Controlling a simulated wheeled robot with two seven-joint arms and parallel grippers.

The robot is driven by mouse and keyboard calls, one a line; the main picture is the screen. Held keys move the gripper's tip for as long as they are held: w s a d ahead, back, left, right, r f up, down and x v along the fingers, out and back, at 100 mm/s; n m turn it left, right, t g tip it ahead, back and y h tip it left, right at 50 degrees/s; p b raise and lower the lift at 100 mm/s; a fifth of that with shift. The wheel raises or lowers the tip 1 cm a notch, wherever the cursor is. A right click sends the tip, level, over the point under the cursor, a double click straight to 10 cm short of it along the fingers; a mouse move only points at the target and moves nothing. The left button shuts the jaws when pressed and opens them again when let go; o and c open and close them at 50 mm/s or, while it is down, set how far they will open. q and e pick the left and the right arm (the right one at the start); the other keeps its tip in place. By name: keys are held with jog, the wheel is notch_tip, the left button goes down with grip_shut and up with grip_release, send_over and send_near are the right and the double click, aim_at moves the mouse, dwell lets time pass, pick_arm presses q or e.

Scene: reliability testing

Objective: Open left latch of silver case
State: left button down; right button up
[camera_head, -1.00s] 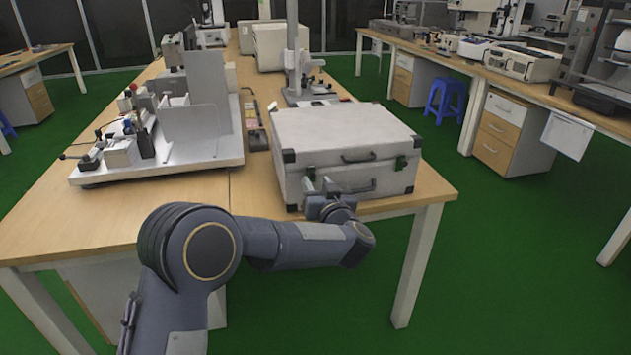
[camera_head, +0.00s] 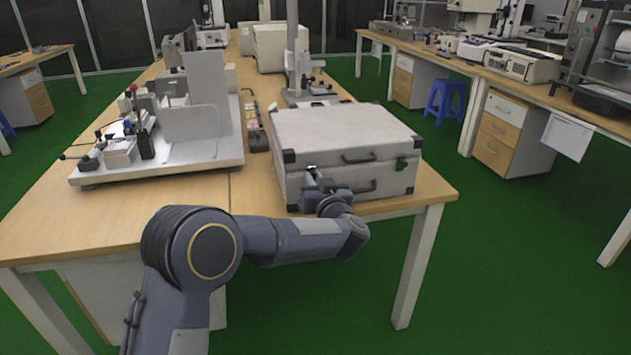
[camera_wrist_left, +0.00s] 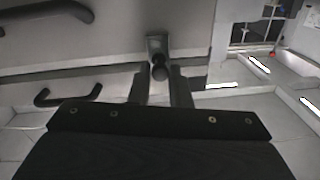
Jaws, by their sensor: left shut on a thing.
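My left gripper (camera_head: 313,178) is at the left part of the front face, shut on the left latch (camera_wrist_left: 156,42). In the left wrist view the latch shows as a small grey plate with a dark round part, between the fingertips of my left gripper (camera_wrist_left: 160,78). My right gripper is not in view.
A white board (camera_head: 180,165) with clamps and small devices stands left of the case. A narrow dark tray (camera_head: 252,118) lies between them. A stand (camera_head: 293,60) rises behind the case. The table's near left part is bare.

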pick_arm(q)
jog(key=shift+s+d+f+n+t+y+b, duration=0.15)
jog(key=shift+f+t+y+b, duration=0.65)
jog(key=shift+b, duration=1.65)
jog(key=shift+s+a+f+n+t+y+b, duration=0.1)
jog(key=shift+s+f+t+y+b, duration=0.2)
jog(key=shift+t+b, duration=1.65)
jog(key=shift+d+f+n+t+y+b, duration=0.1)
jog(key=shift+f+t+y+b, duration=0.45)
jog(key=shift+b, duration=2.45)
jog(key=c, duration=1.4)
grip_release()
jog(key=shift+o, duration=0.2)
jog(key=shift+s, duration=0.1)
jog(key=p+v, duration=0.1)
jog(key=v, duration=0.6)
jog(key=shift+s+f, duration=0.15)
jog(key=shift+s, duration=0.15)
